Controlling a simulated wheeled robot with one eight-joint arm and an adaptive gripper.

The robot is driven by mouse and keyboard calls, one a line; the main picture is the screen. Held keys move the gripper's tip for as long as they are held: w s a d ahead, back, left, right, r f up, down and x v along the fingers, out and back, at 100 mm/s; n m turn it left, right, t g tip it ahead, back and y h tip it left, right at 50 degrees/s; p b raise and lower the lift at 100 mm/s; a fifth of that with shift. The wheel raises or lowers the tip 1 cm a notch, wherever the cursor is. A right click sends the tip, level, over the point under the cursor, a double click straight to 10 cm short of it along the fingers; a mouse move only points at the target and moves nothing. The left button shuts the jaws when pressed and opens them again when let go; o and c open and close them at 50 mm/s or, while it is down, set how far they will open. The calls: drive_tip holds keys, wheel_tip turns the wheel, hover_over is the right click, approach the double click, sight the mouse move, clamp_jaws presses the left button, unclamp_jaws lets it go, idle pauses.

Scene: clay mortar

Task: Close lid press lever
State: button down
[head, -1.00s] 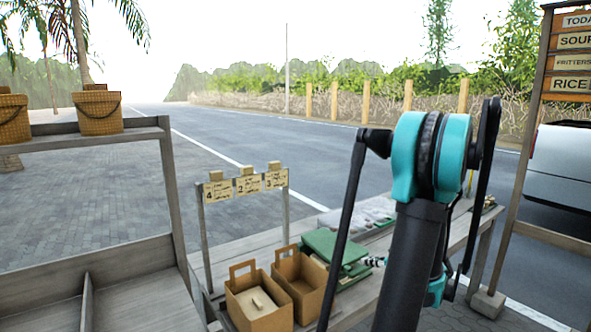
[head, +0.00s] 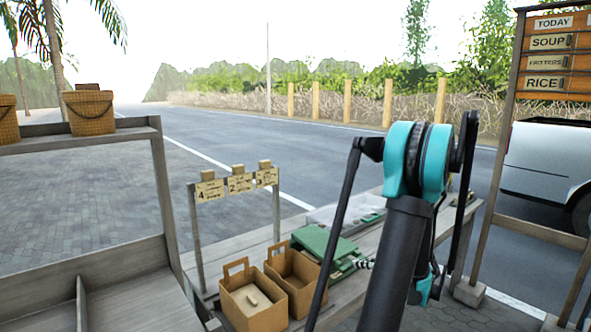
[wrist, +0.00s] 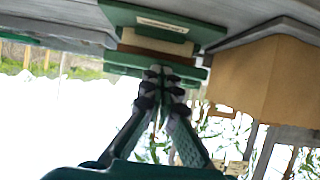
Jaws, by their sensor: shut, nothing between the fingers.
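The green press (head: 322,243) sits on the wooden table, just behind and right of two cardboard boxes. It shows as stacked green plates, the upper one seeming tilted; I cannot make out which part is the lever. In the wrist view its green plates (wrist: 118,17) fill the top middle, with a pale label and a brown part between them. My gripper (wrist: 163,71) is shut and empty, its fingertips at the edge of the lower green plate; I cannot tell whether they touch. In the head view my gripper (head: 365,263) is small, right of the press and partly hidden by my arm.
Two open cardboard boxes (head: 254,304) stand at the table's front left. A pale tray (head: 325,214) lies behind the press. A menu board (head: 562,55) on posts stands at the right.

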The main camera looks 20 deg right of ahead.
drive_tip(key=shift+f, duration=0.1)
drive_tip(key=v, duration=1.2)
drive_tip(key=shift+s, duration=0.1)
